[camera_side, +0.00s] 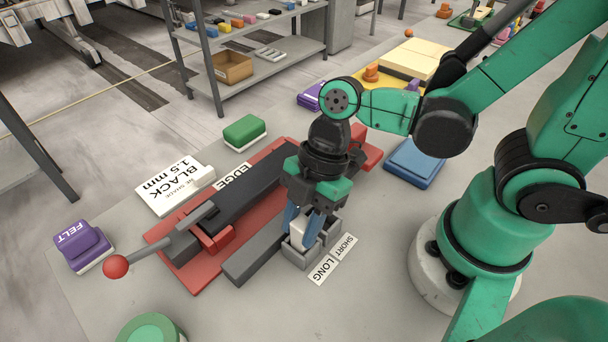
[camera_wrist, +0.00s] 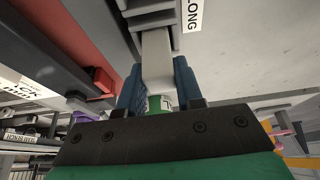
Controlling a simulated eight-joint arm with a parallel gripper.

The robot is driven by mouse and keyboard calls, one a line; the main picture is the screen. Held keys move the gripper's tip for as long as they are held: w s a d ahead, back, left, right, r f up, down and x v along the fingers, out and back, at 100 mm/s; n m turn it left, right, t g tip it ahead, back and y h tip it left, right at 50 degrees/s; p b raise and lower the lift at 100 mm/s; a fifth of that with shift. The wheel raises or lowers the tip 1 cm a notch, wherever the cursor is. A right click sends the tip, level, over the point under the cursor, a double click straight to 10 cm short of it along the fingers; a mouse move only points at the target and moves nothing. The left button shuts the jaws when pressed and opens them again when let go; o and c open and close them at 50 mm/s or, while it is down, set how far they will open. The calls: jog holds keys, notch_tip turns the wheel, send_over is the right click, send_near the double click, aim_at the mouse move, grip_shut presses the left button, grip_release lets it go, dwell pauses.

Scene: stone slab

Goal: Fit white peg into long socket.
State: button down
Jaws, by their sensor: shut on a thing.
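My gripper (camera_side: 301,226) points down with its blue fingers shut on the white peg (camera_side: 297,236). In the wrist view the peg (camera_wrist: 157,58) stands between the two fingers (camera_wrist: 158,78), with a green part at its near end. The peg's far end meets the grey socket block (camera_side: 311,256) at the compartment beside the LONG label (camera_side: 322,271). In the wrist view the socket block (camera_wrist: 150,14) and LONG label (camera_wrist: 193,12) are partly cut off. I cannot tell how deep the peg's end sits in the socket.
A red fixture (camera_side: 190,270) with a dark bar and a red-knobbed lever (camera_side: 116,266) lies left of the socket. The SHORT label (camera_side: 343,246) sits beside the block. A blue block (camera_side: 413,163), green block (camera_side: 244,131) and purple FELT block (camera_side: 80,245) stand around. Slab in front is clear.

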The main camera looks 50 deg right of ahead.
jog(key=shift+f, duration=0.1)
jog(key=c, duration=0.6)
grip_release()
jog(key=v, duration=1.2)
jog(key=w+d+m+t+h, duration=0.1)
jog(key=w+d+m+t, duration=0.1)
jog(key=m, duration=0.4)
jog(key=w+d+f+m+t+h, duration=0.1)
jog(key=w+d+m+t+h, duration=0.1)
jog(key=m, duration=0.4)
jog(key=w+d+f+m+t+h, duration=0.1)
jog(key=w+d+m+t, duration=0.1)
jog(key=m, duration=0.4)
jog(key=shift+w+d+f+t+h, duration=0.1)
jog(key=shift+w+d+t+h, duration=0.25)
jog(key=shift+d+t, duration=0.35)
